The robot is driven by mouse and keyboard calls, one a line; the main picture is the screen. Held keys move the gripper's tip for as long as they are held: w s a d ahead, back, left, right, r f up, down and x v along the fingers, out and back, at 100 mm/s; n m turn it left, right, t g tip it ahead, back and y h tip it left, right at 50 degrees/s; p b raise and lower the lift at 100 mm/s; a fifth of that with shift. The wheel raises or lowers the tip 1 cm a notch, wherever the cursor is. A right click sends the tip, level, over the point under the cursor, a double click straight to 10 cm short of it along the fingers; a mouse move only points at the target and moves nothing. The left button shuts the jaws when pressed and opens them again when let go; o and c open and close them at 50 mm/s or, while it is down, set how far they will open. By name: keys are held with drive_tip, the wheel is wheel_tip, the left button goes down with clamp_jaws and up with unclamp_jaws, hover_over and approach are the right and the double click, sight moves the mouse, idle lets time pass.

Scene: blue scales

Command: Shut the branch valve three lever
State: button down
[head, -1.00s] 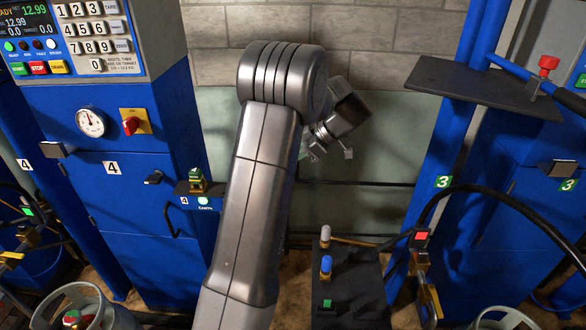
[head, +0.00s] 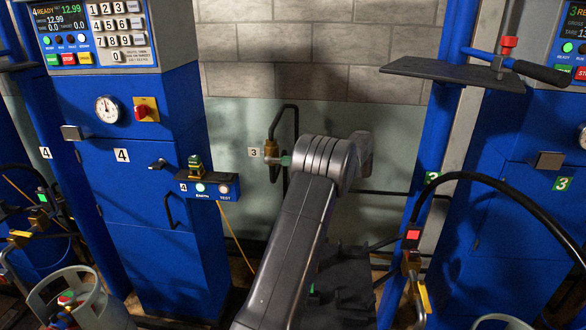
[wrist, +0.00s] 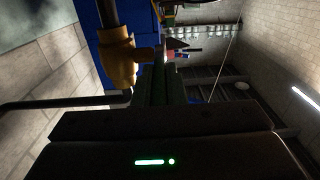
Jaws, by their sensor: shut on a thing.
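The branch valve three is a brass valve (head: 271,149) on a dark pipe against the wall, beside a white "3" tag (head: 253,152). Its green lever (head: 286,160) points right from the valve body, partly hidden by my arm's wrist. In the wrist view the brass valve body (wrist: 118,57) is close at upper left, with the green lever (wrist: 153,88) beside it, dim. My gripper (wrist: 158,82) is shut on the lever; its fingertips are hard to make out in the shadow. In the head view my gripper is hidden behind my wrist.
The blue scale four cabinet (head: 150,190) stands to the left, with a small earth/test box (head: 208,186) on its side. A blue post (head: 440,130) with a dark shelf (head: 455,74) and a black hose (head: 520,205) are on the right. A dark stand is partly behind my arm.

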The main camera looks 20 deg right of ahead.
drive_tip(key=shift+f, duration=0.25)
idle(0.3)
drive_tip(key=c, duration=1.5)
unclamp_jaws()
drive_tip(key=p+v, duration=0.2)
drive_tip(key=v, duration=0.8)
drive_tip(key=shift+d+r, duration=0.1)
drive_tip(key=shift+r, duration=0.1)
drive_tip(key=p, duration=0.4)
drive_tip(key=shift+s+d, duration=0.1)
drive_tip(key=shift+d, duration=0.3)
drive_tip(key=p, duration=0.4)
drive_tip(key=shift+s+d, duration=0.2)
drive_tip(key=shift+s, duration=0.05)
drive_tip(key=shift+s+d+f+p, duration=0.2)
drive_tip(key=shift+f+p, duration=0.15)
drive_tip(key=shift+p, duration=0.8)
